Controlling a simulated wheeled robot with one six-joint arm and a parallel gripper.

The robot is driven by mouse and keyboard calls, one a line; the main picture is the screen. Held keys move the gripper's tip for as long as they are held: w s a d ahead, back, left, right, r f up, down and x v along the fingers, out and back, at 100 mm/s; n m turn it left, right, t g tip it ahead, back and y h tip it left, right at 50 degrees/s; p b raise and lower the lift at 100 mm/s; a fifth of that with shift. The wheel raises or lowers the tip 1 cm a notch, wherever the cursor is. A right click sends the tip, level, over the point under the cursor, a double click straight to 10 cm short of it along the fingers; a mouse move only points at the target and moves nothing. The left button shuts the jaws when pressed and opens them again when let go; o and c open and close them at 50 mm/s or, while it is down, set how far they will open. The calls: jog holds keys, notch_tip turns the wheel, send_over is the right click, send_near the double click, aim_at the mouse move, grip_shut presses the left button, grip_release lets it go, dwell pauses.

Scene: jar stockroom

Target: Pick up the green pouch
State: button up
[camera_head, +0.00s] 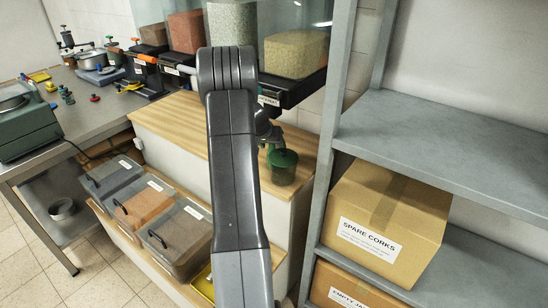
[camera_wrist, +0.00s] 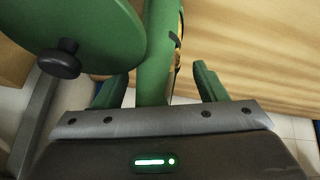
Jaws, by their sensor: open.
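In the wrist view, a narrow upright green shape, which looks like the green pouch (camera_wrist: 158,50) seen edge-on, stands between the fingers of my gripper (camera_wrist: 156,76). Its right side shows dark and pale markings. My gripper is open, with one green finger on each side of it and a visible gap to the right finger. Whether the left finger touches it I cannot tell. In the head view my arm hides the pouch and most of my gripper, which is at the wooden counter top (camera_head: 165,118).
A jar with a green lid (camera_head: 283,158) stands close by; its black-knobbed lid fills the upper left of the wrist view (camera_wrist: 85,30). A shelf rack with a spare corks box (camera_head: 385,225) is at right. Lidded bins (camera_head: 175,238) stand in front, and dispensers (camera_head: 295,52) behind.

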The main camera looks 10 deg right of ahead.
grip_shut()
dwell(0.3)
